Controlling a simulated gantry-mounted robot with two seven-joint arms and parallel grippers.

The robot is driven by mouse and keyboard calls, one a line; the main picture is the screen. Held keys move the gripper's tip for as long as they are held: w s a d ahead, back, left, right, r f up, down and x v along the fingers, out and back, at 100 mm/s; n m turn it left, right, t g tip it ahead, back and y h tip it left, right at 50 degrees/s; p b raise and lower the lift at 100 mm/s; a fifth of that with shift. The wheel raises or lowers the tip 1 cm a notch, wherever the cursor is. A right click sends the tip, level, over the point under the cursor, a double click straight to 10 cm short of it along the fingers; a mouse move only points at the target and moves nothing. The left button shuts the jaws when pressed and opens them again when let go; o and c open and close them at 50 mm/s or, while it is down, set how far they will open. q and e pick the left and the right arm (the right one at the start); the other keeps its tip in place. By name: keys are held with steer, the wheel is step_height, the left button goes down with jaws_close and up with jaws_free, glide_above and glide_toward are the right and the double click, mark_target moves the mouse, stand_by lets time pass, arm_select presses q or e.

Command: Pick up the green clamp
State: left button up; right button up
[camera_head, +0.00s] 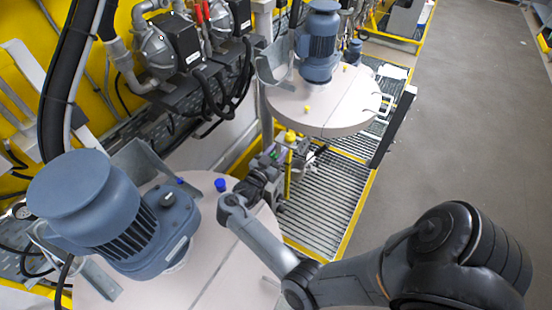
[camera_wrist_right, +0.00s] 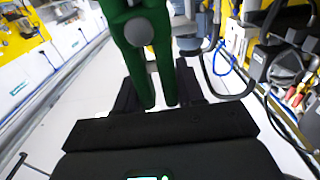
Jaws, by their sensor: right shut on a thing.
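The green clamp (camera_wrist_right: 152,62) fills the upper middle of the right wrist view, with a round grey spot on its body and two legs pointing down. My right gripper (camera_wrist_right: 158,92) is shut on these legs, with a dark finger on either side. In the head view my right gripper (camera_head: 268,168) is past the near drum's lid, in the gap between the two drums. It is small there and partly hidden by my wrist, and I cannot clearly make out the clamp in it. My left gripper is not in view.
The near drum lid (camera_head: 215,262) carries a blue-grey motor (camera_head: 112,215) and a blue knob (camera_head: 220,185). The far drum lid (camera_head: 345,100) has another motor (camera_head: 319,45). Pumps (camera_head: 172,45) and hoses line the left wall. A yellow-edged grating (camera_head: 325,205) lies below; open floor (camera_head: 455,130) is at right.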

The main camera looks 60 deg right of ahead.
steer(key=shift+r, duration=0.2)
steer(key=s+d+r, duration=0.2)
steer(key=s+r, duration=0.3)
steer(key=r, duration=0.3)
steer(key=s+d+r+p, duration=0.1)
steer(key=s+r, duration=0.5)
steer(key=r, duration=0.1)
steer(key=shift+d+r, duration=0.35)
steer(key=shift+d, duration=0.05)
stand_by(0.3)
